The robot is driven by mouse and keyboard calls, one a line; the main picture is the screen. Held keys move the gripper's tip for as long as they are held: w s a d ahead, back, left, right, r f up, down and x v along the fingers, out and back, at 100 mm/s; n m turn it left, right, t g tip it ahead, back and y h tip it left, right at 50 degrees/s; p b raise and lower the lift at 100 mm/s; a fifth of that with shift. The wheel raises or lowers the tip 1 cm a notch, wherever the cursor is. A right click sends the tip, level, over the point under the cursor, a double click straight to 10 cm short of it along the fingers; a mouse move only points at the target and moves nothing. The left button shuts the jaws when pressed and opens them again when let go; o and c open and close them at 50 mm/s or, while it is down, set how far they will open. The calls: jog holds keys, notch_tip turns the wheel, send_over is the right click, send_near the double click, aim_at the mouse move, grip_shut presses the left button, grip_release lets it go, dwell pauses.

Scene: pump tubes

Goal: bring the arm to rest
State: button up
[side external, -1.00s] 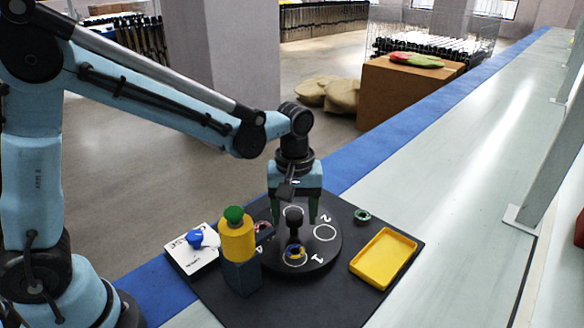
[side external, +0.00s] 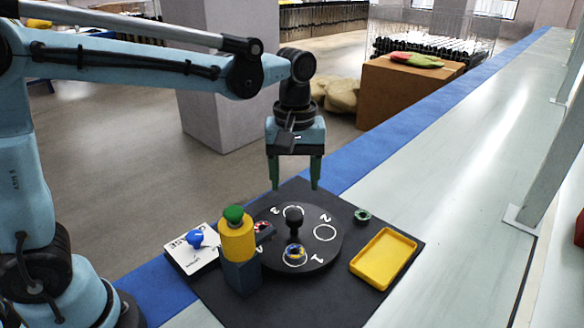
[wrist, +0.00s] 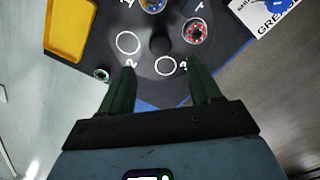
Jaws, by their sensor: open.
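My gripper (side external: 296,186) is open and empty, with its two green fingers pointing down. It hangs in the air above the far side of the black turntable (side external: 325,250), apart from everything below. In the wrist view its fingers (wrist: 157,72) stand wide apart, with nothing between them. The black centre knob (side external: 294,216) of the turntable stands upright and also shows in the wrist view (wrist: 160,45). The turntable has numbered white circles. A blue and yellow ring-like piece (side external: 295,251) lies at circle 1, and a red piece (wrist: 195,31) lies at another position.
A yellow cylinder with a green top (side external: 237,235) stands on a dark block at the front left. A white panel with a blue knob (side external: 195,238) lies left of it. A yellow tray (side external: 383,259) and a small green ring (side external: 362,215) lie on the right.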

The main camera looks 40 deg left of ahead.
aim_at(294, 215)
notch_tip(294, 215, down, 9)
jog(key=shift+r, duration=0.1)
jog(key=m, duration=0.5)
jog(key=shift+r, duration=0.1)
jog(key=shift+m, duration=1.8)
